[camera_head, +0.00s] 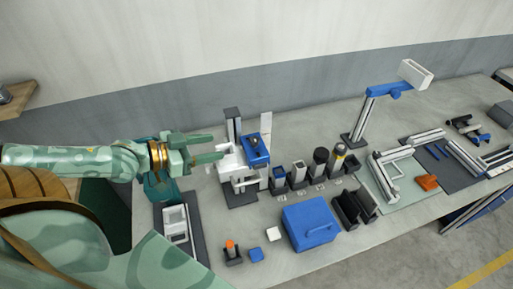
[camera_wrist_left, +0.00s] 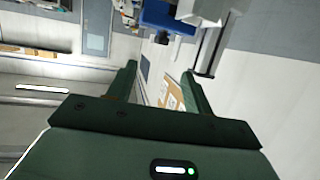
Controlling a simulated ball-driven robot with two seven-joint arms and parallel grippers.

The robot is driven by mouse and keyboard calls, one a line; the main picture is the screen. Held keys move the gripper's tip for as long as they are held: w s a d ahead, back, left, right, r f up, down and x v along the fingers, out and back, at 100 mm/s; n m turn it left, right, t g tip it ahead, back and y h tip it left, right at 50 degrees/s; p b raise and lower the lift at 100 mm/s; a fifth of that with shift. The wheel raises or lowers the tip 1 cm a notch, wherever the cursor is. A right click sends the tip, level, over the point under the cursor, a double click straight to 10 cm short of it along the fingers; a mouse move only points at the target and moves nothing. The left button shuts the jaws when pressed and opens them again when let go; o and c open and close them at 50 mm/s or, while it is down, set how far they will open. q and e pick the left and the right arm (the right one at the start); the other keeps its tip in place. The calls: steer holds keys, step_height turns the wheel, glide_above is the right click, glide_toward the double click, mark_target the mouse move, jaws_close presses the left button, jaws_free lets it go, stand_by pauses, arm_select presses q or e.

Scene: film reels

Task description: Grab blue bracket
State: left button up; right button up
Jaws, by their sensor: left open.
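A blue bracket-like part (camera_head: 257,149) sits on the white and grey stand (camera_head: 240,178) near the middle of the table. A blue part (camera_wrist_left: 168,17), likely the same one, shows at the top of the left wrist view, beyond my fingertips. My left gripper (camera_head: 212,148) comes in from the left at about the height of the blue part. Its two fingers are apart and point right toward the stand. In the left wrist view the gap between the fingers (camera_wrist_left: 159,73) holds nothing. My right gripper is not in view.
A blue case (camera_head: 310,224) and a small blue block (camera_head: 256,254) lie at the front. Several dark holders stand right of the stand. A tall lamp-like arm (camera_head: 362,115) with a blue joint rises farther right. A grey tray (camera_head: 180,234) lies below my gripper.

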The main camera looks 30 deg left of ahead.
mark_target(253, 139)
arm_select(q)
steer(key=b+x, duration=0.2)
steer(key=x, duration=0.5)
steer(key=shift+w, duration=0.3)
steer(key=shift+w+d+f, duration=0.1)
steer(key=shift+w+d, duration=0.05)
steer(key=shift+d, duration=0.05)
steer(key=shift+w+d+f, duration=0.15)
steer(key=shift+w+d, duration=0.15)
steer(key=shift+w, duration=0.1)
steer(key=x, duration=0.4)
steer(key=shift+w+f, duration=0.1)
steer(key=shift+w, duration=0.15)
steer(key=shift+w+d+f, duration=0.15)
steer(key=shift+w+d, duration=0.05)
steer(key=shift+w, duration=0.1)
steer(key=shift+s, duration=0.1)
jaws_close()
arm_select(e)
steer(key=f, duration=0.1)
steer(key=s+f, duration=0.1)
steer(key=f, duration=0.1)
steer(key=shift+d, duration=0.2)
